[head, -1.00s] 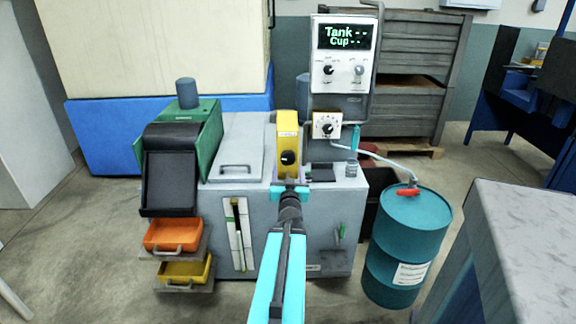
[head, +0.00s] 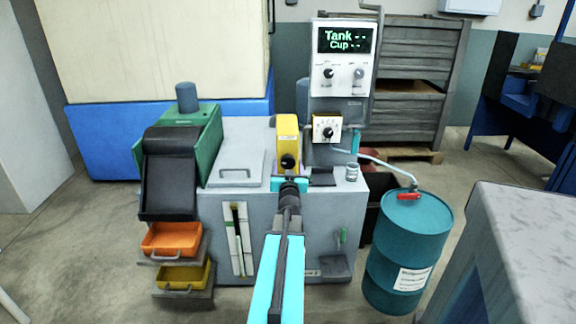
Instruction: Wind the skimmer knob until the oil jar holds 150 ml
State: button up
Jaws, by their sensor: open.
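The yellow skimmer housing (head: 287,133) stands on top of the grey tank. A round black knob (head: 288,161) is on its lower front face. My gripper (head: 289,183), with cyan fingers, is open just below and in front of the knob. It hides the bottom of the housing, and I cannot tell whether the fingers touch the knob.
The display (head: 346,40) reads "Tank --" and "Cup --". A dial box (head: 327,130) sits below it. The grey tank (head: 305,235) has a handled lid at left. A teal drum (head: 408,245) with a hose and a grey bench (head: 520,240) stand at right. Orange and yellow trays are at lower left.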

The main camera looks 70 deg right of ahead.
jog(key=shift+w+d, duration=0.25)
jog(key=shift+d, duration=0.4)
jog(key=c, duration=1)
jog(key=shift+c, duration=0.2)
jog(key=shift+n, duration=0.6)
jog(key=o, duration=1)
jog(key=shift+o, duration=0.2)
jog(key=shift+a, duration=0.15)
